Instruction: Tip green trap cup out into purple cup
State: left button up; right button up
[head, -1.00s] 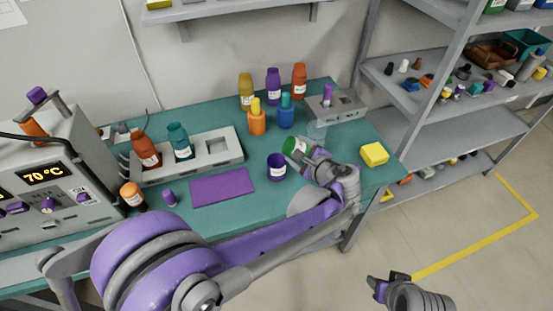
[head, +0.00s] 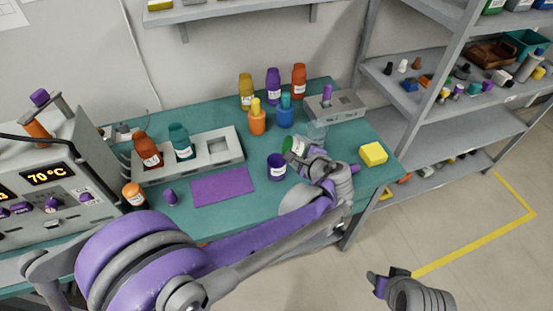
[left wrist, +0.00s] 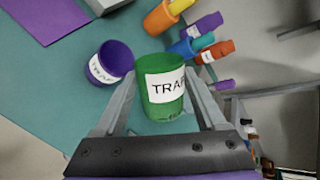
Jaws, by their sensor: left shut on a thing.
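My left gripper (head: 303,153) is shut on the green trap cup (head: 292,145) and holds it tilted, its green end toward the upper left. In the left wrist view the green cup (left wrist: 162,90), with a white label reading "TRA", sits between the two fingers of the left gripper (left wrist: 163,82). The purple cup (head: 276,166) stands upright on the teal bench, just left of and below the green cup. It also shows in the left wrist view (left wrist: 110,62), with a white label. My right gripper (head: 389,282) is at the lower right, away from the bench; its jaw opening is unclear.
A purple mat (head: 223,187) lies left of the purple cup. A yellow block (head: 373,154) lies right of my left gripper. Orange (head: 257,122) and blue (head: 285,117) bottles stand behind the cups. A grey rack (head: 215,149) is at the left.

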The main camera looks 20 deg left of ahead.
aim_at(285, 142)
pick_arm(q)
jog(key=shift+a+r+n+h+p, duration=0.3)
jog(key=shift+n+h+p, duration=0.2)
jog(key=shift+h+p, duration=0.1)
dwell(0.6)
jog(key=shift+s+a+r+n+t+h+p, duration=0.25)
jog(key=shift+a+n+t+h+p, duration=0.15)
jog(key=shift+a+n+h, duration=0.15)
dwell(0.6)
jog(key=shift+s+a+r+n+h, duration=0.15)
jog(key=shift+a+n+h, duration=0.2)
jog(key=shift+h, duration=0.2)
dwell(0.9)
jog(key=shift+s+a+r+n+h+p, duration=0.15)
jog(key=shift+a+n+h+p, duration=0.15)
jog(key=shift+n+h, duration=0.2)
dwell(0.9)
jog(key=shift+a+r+n+t+h, duration=0.1)
jog(key=shift+a+n+t+h, duration=0.2)
jog(key=shift+n+t+h, duration=0.15)
dwell(0.9)
jog(key=shift+s+a+n+t+h+b, duration=0.15)
jog(key=shift+a+n+t+h+b, duration=0.25)
jog(key=shift+n+h, duration=0.2)
dwell(0.9)
